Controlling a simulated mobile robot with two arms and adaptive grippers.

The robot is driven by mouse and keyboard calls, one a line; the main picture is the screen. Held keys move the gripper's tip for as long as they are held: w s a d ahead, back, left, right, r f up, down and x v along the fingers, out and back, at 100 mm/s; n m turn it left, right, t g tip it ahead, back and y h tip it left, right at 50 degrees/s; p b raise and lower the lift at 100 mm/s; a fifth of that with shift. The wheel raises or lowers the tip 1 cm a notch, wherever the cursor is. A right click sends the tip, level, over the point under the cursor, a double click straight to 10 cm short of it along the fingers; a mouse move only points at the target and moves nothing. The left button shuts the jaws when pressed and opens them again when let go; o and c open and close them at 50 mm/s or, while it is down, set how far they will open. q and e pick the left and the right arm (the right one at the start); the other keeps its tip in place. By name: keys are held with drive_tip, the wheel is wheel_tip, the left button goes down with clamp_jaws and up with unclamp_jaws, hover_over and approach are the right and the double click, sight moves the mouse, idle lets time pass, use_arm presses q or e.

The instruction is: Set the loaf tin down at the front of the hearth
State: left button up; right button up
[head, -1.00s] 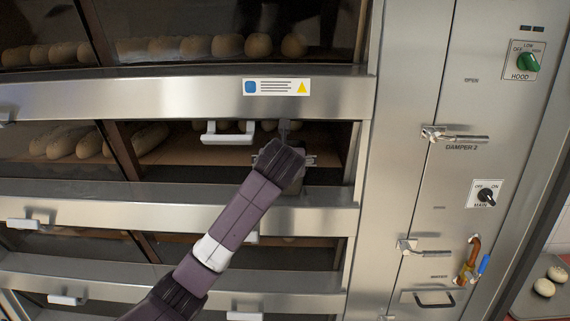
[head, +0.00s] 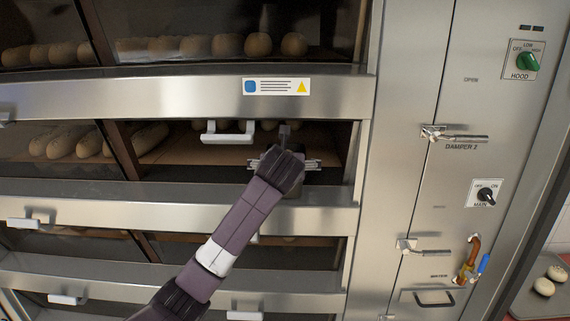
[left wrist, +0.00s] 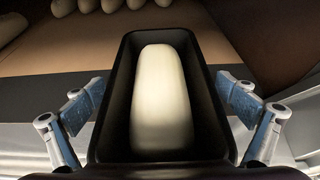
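The loaf tin (left wrist: 218,130) is black and holds a pale, smooth loaf of dough (left wrist: 160,100). In the left wrist view its far end overlaps the tan hearth (left wrist: 50,65), and its near end is closer to me. My left gripper (left wrist: 163,105) has one blue-padded finger against each long side of it. In the head view my left gripper (head: 285,164) is at the open middle deck, by the front of the hearth (head: 195,153). My wrist mostly hides the tin there. I cannot tell whether the tin touches the hearth. My right gripper is not in view.
Several loaves (head: 70,142) lie on the middle deck at left, and several rolls (left wrist: 88,6) lie deeper in. A white door handle (head: 228,132) hangs at the opening's top edge. A steel sill (head: 180,207) runs below. A control panel (head: 460,190) stands at right.

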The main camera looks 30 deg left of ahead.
use_arm(q)
drive_tip(key=shift+r, duration=0.15)
drive_tip(key=shift+s+d+r+b, duration=0.1)
drive_tip(key=shift+s+d+b, duration=0.1)
drive_tip(key=shift+s+b, duration=0.15)
drive_tip(key=b+v, duration=0.3)
drive_tip(key=v, duration=0.8)
drive_tip(key=shift+b, duration=0.4)
